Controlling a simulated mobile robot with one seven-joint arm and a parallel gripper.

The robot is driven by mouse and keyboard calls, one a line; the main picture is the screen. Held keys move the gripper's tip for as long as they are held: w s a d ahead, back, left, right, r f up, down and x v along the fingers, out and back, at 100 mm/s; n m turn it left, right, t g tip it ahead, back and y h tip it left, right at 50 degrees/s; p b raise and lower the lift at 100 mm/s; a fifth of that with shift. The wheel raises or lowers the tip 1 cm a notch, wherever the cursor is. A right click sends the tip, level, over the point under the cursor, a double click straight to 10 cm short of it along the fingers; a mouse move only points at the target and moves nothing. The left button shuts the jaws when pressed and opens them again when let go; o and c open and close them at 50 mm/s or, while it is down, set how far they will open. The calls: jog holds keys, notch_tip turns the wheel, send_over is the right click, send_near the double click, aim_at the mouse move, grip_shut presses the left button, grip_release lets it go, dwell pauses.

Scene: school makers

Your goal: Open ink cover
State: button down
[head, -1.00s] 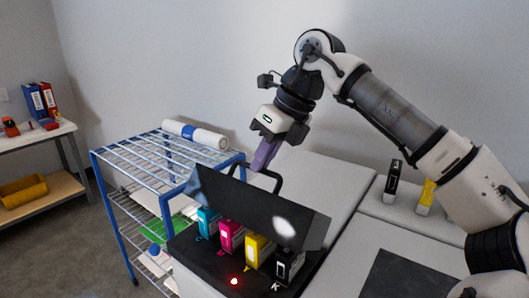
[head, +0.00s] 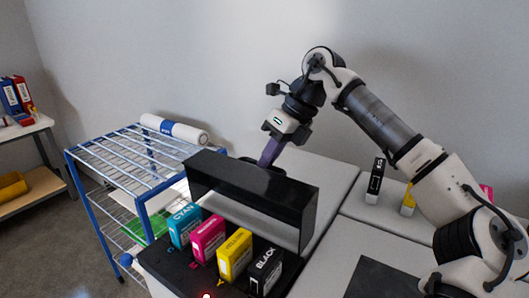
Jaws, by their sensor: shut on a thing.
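The black ink cover (head: 251,195) is raised and tilted back, its hollow inner side facing me. Below it, cyan (head: 185,227), magenta (head: 208,241), yellow (head: 235,255) and black (head: 266,270) cartridges stand in a row, exposed. My gripper (head: 266,163) is behind the cover's top edge, shut on its handle. The fingertips and most of the handle are hidden behind the cover.
Spare cartridges, black (head: 376,182) and yellow (head: 408,200), stand on the grey surface at right. A blue wire rack (head: 128,160) holding a white roll (head: 175,129) stands at left. A red light (head: 207,295) shows at the bottom edge.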

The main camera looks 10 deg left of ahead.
jog(key=shift+w+d+f, duration=0.1)
jog(key=shift+w+f, duration=0.05)
jog(key=shift+f, duration=0.15)
jog(key=c, duration=1.5)
grip_release()
jog(key=shift+r, duration=0.1)
jog(key=b+v, duration=0.1)
jog(key=v, duration=1.3)
